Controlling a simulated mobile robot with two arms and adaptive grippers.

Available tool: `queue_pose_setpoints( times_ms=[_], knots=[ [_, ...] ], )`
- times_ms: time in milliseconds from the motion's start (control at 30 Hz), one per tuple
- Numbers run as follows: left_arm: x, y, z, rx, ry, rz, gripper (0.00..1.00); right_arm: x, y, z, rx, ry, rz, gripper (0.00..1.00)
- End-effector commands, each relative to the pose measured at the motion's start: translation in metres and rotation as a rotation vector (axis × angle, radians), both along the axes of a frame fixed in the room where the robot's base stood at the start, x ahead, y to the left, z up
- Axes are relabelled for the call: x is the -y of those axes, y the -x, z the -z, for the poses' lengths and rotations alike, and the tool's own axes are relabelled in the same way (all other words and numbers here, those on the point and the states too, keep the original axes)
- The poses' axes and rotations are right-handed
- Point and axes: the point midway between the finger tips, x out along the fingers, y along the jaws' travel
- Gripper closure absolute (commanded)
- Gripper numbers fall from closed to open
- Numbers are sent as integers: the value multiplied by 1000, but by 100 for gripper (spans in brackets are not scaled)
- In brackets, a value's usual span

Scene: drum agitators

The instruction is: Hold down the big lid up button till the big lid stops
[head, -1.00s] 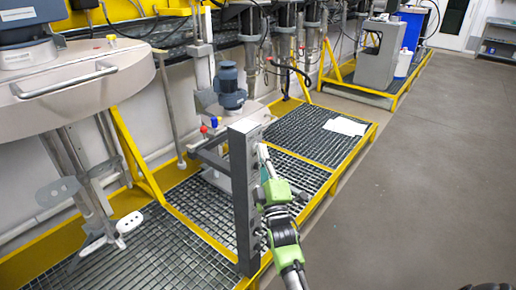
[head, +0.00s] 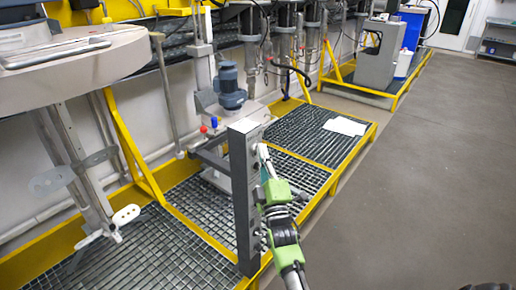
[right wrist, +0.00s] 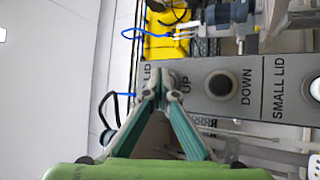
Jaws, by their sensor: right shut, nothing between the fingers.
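The big lid (head: 75,65) is a large round metal lid with a bar handle at the upper left of the head view, with agitator shafts below it. A tall grey control post (head: 243,190) stands at the middle. My right gripper (head: 264,152) is shut at the post's right face, near its top. In the right wrist view, the shut fingertips (right wrist: 161,86) are over the button panel (right wrist: 218,108), beside the word UP. They hide the button there, and contact cannot be judged for sure. The DOWN button (right wrist: 221,85) shows to the right. The left gripper is out of view.
A smaller unit with a blue motor (head: 230,85) stands behind the post. Yellow-edged grating (head: 165,240) lies around the post's base. A white sheet (head: 345,126) lies on the grating beyond. The grey floor (head: 430,170) at right is clear.

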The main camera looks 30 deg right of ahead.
Motion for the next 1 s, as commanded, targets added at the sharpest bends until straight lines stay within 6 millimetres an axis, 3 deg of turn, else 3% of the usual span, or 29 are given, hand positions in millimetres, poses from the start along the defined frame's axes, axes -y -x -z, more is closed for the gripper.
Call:
queue_pose_setpoints(
  times_ms=[567, 1000],
  knots=[
    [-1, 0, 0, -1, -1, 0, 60, 0, 1, 0, -2, 0, -1, 100],
    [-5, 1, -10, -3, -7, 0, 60, 7, 18, 0, -1, 1, 0, 100]
  ],
)
